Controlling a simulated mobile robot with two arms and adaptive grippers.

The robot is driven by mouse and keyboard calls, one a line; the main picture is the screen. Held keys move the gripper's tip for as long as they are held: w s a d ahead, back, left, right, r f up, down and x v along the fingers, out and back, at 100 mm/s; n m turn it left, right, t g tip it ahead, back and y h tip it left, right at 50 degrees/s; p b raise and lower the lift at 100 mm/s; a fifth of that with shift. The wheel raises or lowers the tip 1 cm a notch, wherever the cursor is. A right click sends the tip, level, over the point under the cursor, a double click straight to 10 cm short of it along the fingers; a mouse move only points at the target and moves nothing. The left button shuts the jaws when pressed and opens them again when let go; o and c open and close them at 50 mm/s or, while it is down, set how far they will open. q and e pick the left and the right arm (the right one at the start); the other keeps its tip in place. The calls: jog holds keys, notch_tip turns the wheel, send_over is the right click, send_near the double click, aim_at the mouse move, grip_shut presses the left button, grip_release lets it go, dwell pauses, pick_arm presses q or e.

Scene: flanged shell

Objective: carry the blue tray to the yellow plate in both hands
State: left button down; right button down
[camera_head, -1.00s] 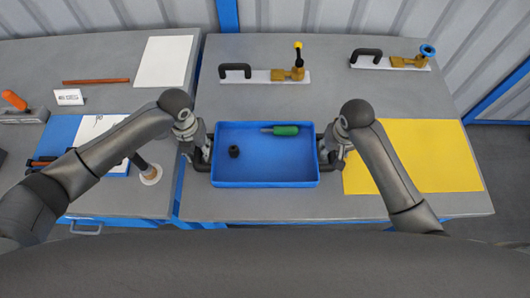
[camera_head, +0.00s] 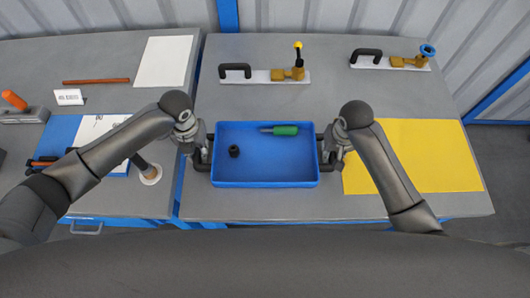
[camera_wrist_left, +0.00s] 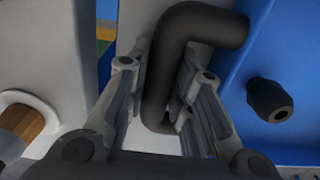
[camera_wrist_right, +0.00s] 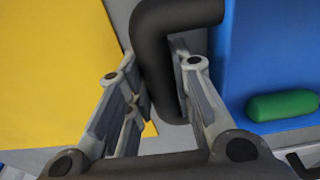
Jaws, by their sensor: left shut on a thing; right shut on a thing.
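The blue tray (camera_head: 265,172) is in the middle of the head view, in front of me. It has a black handle on each side. My left gripper (camera_head: 205,150) is shut on the tray's left handle (camera_wrist_left: 165,75). My right gripper (camera_head: 326,150) is shut on the right handle (camera_wrist_right: 155,60). Inside the tray lie a green-handled tool (camera_head: 285,130) and a small black nut-like part (camera_head: 234,151). The yellow plate (camera_head: 425,155) lies flat on the table to the right of the tray. I cannot tell whether the tray touches the table.
Two brass valve fixtures with black handles stand at the back, one with a yellow top (camera_head: 297,73), one with a blue wheel (camera_head: 427,50). On the left are a white sheet (camera_head: 165,62), a reddish rod (camera_head: 96,81), a small sign (camera_head: 69,97) and a round white holder (camera_head: 150,175).

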pick_arm(q)
jog(key=shift+r, duration=0.15)
pick_arm(e)
jog(key=shift+r, duration=0.15)
